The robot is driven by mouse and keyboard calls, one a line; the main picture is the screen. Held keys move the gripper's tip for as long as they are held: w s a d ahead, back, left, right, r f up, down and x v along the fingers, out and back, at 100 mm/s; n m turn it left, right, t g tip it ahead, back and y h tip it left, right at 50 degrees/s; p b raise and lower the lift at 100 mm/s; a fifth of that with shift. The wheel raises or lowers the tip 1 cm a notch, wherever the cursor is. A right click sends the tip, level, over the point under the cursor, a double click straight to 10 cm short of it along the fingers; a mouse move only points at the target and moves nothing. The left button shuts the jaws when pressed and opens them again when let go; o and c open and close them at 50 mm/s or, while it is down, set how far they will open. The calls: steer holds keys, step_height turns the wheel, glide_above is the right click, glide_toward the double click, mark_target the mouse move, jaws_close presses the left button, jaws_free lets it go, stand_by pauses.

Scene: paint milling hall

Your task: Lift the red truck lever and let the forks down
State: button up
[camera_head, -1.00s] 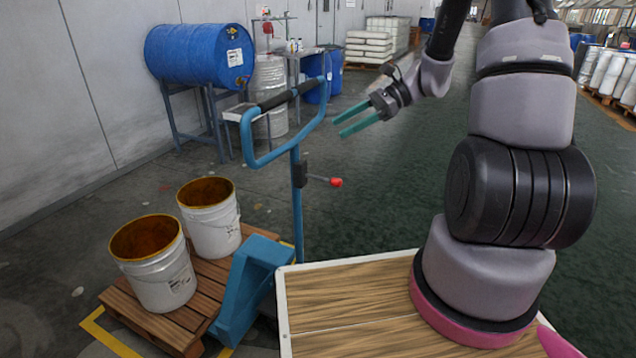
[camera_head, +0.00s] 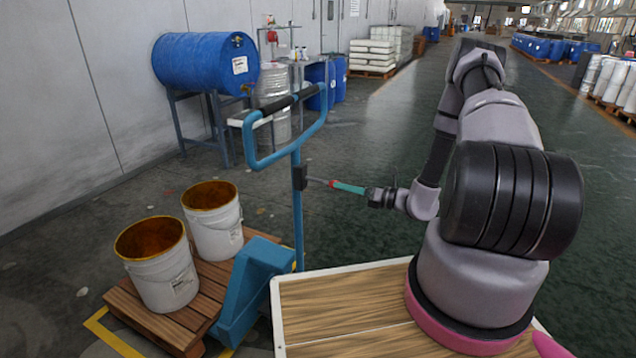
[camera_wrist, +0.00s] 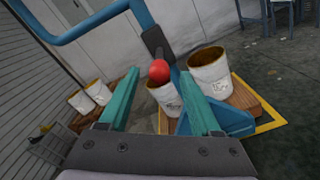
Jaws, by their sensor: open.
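The blue pallet truck (camera_head: 297,215) stands upright with its looped handle at the top. Its lever (camera_head: 318,181) sticks out to the right from a dark block on the post. The lever's red ball knob (camera_wrist: 159,70) shows in the wrist view, between and beyond the teal fingers. In the wrist view my gripper (camera_wrist: 163,98) is open, with a finger on each side of the knob. I cannot tell whether either finger touches it. The forks are hidden under the pallet.
Two open white buckets (camera_head: 162,268) (camera_head: 213,222) stand on a wooden pallet (camera_head: 150,315) at the left, inside yellow floor marking. A blue drum (camera_head: 205,60) lies on a stand behind.

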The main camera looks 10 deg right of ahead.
glide_toward(305, 178)
steer(key=x, duration=0.5)
steer(key=shift+w+f, duration=0.15)
steer(key=shift+w, duration=0.15)
jaws_close()
steer(key=shift+d, duration=0.1)
stand_by(1.0)
